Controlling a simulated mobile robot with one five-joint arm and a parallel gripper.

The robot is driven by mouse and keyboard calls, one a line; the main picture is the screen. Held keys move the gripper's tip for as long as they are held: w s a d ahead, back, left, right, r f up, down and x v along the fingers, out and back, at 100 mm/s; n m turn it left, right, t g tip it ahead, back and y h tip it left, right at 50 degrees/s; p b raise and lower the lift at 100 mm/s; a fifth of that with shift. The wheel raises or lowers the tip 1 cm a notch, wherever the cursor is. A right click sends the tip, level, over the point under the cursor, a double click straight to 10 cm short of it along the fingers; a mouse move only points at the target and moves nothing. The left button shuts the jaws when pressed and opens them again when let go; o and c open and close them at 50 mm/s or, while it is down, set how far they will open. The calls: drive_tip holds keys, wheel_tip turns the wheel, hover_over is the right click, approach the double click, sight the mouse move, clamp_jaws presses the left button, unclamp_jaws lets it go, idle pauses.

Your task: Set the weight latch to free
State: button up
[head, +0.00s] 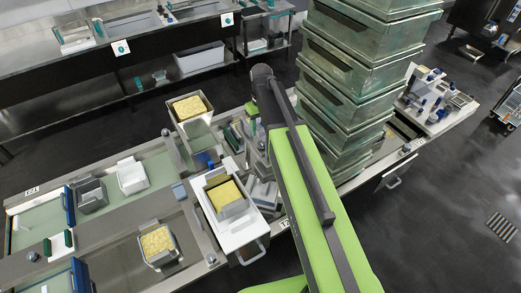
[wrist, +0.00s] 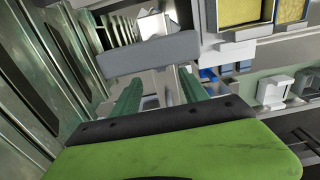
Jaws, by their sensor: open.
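In the wrist view my gripper (wrist: 160,88) is open, with a dark green finger on each side. A grey bar (wrist: 150,54) lies across the view just beyond the fingertips, with a pale metal upright below it that shows between the fingers. I cannot tell whether this bar is the weight latch, or whether the fingers touch it. In the head view my green arm covers the gripper and most of what lies beneath it. Grey stepped metal parts (head: 262,190) show just left of the arm.
A tall stack of green-grey crates (head: 350,75) stands close right of my arm; its walls fill the left of the wrist view. A cheese mould (head: 232,209) sits on a white tray (head: 238,238) left of the arm. Another filled mould (head: 193,127) stands behind it.

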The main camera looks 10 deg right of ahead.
sight(261, 143)
wheel_tip(261, 143, down, 9)
drive_tip(key=b, duration=0.7)
drive_tip(key=shift+r, duration=0.2)
drive_tip(key=shift+c, duration=0.4)
clamp_jaws()
